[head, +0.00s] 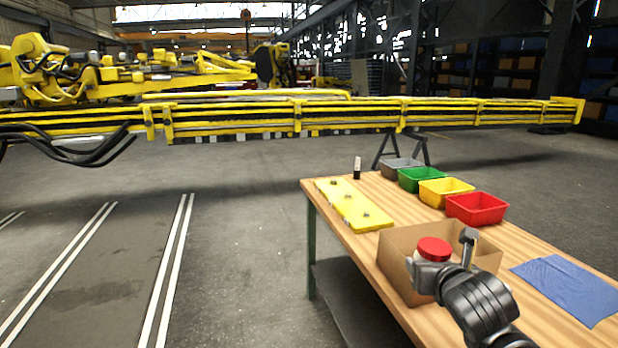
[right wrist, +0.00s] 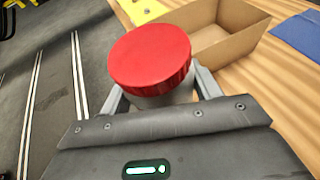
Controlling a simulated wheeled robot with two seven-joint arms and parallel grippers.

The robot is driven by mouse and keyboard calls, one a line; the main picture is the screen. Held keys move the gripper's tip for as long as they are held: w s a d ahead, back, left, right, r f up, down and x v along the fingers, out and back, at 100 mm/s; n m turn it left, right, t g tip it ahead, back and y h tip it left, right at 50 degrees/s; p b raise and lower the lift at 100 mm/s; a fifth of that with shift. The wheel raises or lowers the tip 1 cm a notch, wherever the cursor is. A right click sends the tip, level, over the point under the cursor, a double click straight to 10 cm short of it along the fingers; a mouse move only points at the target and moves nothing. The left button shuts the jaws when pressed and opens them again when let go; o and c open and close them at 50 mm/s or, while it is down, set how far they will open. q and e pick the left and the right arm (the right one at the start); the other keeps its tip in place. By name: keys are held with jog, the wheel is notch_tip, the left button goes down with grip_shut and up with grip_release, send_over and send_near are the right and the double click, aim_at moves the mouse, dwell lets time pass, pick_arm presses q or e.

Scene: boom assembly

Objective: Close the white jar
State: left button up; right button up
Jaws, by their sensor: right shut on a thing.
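The white jar (right wrist: 163,101) is between the fingers of my right gripper (right wrist: 160,95), which is shut on its body just under the lid. A wide red lid (right wrist: 150,53) covers the top of the jar; I cannot tell whether it is screwed tight. In the head view the red lid (head: 434,248) and a sliver of the white jar (head: 431,262) show above my right gripper (head: 432,270), in front of an open cardboard box (head: 397,255). The gripper hides most of the jar's body. My left gripper is in neither view.
The box stands on a wooden table (head: 545,247). Behind it are a red bin (head: 476,208), a yellow bin (head: 446,192), a green bin (head: 421,179) and a grey bin (head: 401,168). A yellow plate (head: 352,206) lies left, a blue cloth (head: 570,287) right.

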jog(key=s+a+n+y, duration=0.1)
jog(key=s+a, duration=0.1)
jog(key=shift+s+a, duration=0.3)
jog(key=shift+a, duration=0.05)
jog(key=s+a+f+n+y, duration=0.1)
jog(key=s+a+f, duration=0.3)
jog(key=a, duration=0.4)
jog(key=s+a+f+n+y, duration=0.2)
jog(key=s+a+f+y, duration=0.1)
jog(key=a+f, duration=0.3)
jog(key=shift+s+a+f+g, duration=0.4)
jog(key=shift+s+a, duration=0.4)
jog(key=shift+a, duration=0.35)
